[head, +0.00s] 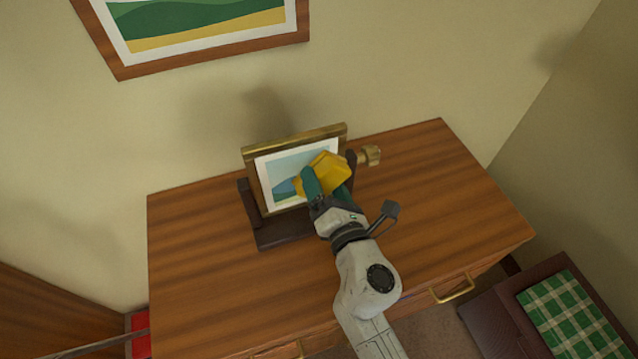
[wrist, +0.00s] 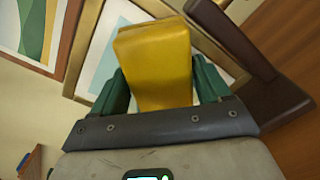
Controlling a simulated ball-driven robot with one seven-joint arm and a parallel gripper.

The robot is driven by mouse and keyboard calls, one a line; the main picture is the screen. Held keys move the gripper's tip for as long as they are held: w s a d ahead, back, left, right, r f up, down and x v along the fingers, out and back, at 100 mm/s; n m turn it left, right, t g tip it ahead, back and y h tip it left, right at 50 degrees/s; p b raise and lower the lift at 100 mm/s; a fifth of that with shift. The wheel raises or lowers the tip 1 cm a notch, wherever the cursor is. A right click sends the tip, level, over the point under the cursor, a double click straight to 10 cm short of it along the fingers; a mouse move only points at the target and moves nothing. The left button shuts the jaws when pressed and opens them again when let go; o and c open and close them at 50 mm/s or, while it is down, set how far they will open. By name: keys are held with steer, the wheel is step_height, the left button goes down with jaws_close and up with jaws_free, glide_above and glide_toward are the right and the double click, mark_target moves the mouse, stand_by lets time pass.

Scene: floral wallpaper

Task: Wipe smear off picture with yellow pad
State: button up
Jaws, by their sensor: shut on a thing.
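The picture (head: 279,168) stands in a gold frame on a dark wooden stand (head: 284,234) on the dresser. Its pale blue sky and blue and green hills show on the left; the pad and my gripper hide much of its right part. My gripper (head: 325,182) has green fingers and is shut on the yellow pad (head: 329,168). The pad is in front of the picture's right half; I cannot tell whether it touches the surface. In the wrist view the pad (wrist: 153,62) sits between the fingers, with the frame (wrist: 92,38) behind. I see no smear.
The wooden dresser top (head: 440,190) is clear to the right and left. A larger framed picture (head: 205,50) hangs on the wall. A green checked cloth (head: 570,315) lies lower right.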

mark_target(345, 181)
steer(key=shift+w+d+f+p, duration=0.1)
steer(key=shift+w+d+p, duration=0.2)
steer(key=shift+d, duration=0.7)
steer(key=shift+w+d+p, duration=0.25)
steer(key=shift+d, duration=0.75)
steer(key=shift+s+a+f+b, duration=0.1)
steer(key=shift+a+b, duration=0.1)
steer(key=shift+a, duration=0.15)
steer(key=shift+s+a+b, duration=0.1)
steer(key=shift+a+b, duration=0.05)
steer(key=shift+a, duration=0.2)
steer(key=shift+s+a+r+b, duration=0.15)
steer(key=shift+s+a, duration=0.1)
steer(key=shift+a, duration=0.4)
steer(key=shift+s+a+r+b, duration=0.1)
steer(key=shift+s+a+b, duration=0.1)
steer(key=shift+a, duration=0.45)
steer(key=shift+s+a+b, duration=0.25)
steer(key=shift+a, duration=0.75)
steer(key=shift+s+a+b, duration=0.2)
steer(key=shift+a+b, duration=0.05)
steer(key=shift+a, duration=0.7)
steer(key=shift+s+a+b, duration=0.25)
steer(key=shift+s+a, duration=0.1)
steer(key=shift+a, duration=0.55)
steer(key=shift+s+a+b, duration=0.25)
steer(key=shift+s+a, duration=0.05)
steer(key=shift+a, duration=0.6)
steer(key=shift+v, duration=3)
